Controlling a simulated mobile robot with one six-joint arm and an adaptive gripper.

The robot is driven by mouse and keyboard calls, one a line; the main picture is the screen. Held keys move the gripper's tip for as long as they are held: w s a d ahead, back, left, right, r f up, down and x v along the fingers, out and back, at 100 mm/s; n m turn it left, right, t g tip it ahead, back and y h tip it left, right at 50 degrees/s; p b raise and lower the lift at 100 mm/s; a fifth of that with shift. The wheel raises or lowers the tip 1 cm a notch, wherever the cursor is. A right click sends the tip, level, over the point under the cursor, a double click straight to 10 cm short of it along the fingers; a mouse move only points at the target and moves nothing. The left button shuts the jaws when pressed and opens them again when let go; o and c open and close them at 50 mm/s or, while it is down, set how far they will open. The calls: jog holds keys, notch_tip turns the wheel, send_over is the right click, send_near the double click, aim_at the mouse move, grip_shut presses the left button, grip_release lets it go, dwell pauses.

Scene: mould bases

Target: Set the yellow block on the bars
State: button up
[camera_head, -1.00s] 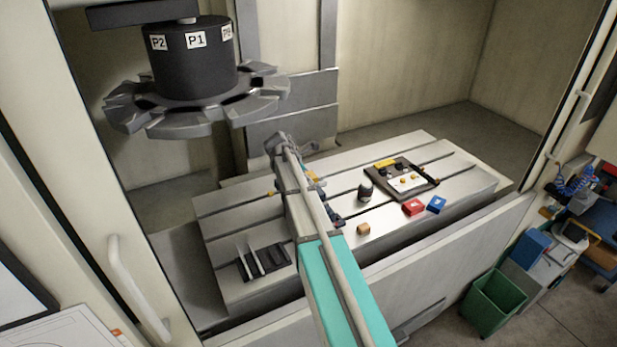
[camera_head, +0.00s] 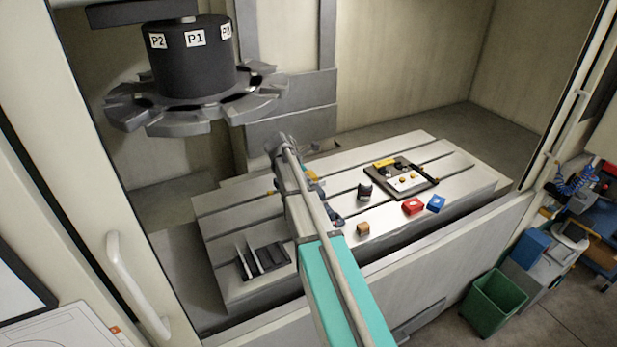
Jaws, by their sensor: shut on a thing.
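The bars (camera_head: 257,257) stand as thin light uprights on a dark base at the left front of the machine table. My arm (camera_head: 318,215) reaches from the bottom of the picture up across the table, and its end is hidden behind its own links. I cannot make out the gripper's fingers or anything held in them. No yellow block shows clearly. A small orange-tan block (camera_head: 363,229) sits on the table, right of my arm. Small yellow spots beside my arm are too small to tell.
A red block (camera_head: 413,206), a blue block (camera_head: 436,204) and a dark rounded object (camera_head: 364,191) stand on the slotted table (camera_head: 470,187). A dark plate (camera_head: 429,189) with small parts lies behind them. A tool carousel (camera_head: 190,115) hangs at upper left.

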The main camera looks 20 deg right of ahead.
jog(key=shift+o, duration=0.3)
jog(key=shift+s+a+f, duration=0.2)
jog(key=shift+f, duration=0.15)
jog(key=o, duration=0.9)
jog(key=shift+o, duration=0.9)
jog(key=shift+w+f, duration=0.15)
jog(key=shift+w, duration=0.05)
jog(key=shift+w, duration=0.1)
jog(key=shift+w+r+p, duration=0.15)
jog(key=shift+r+p, duration=0.4)
jog(key=shift+d+r+p, duration=0.15)
jog(key=shift+r+p, duration=2.35)
jog(key=shift+r, duration=0.05)
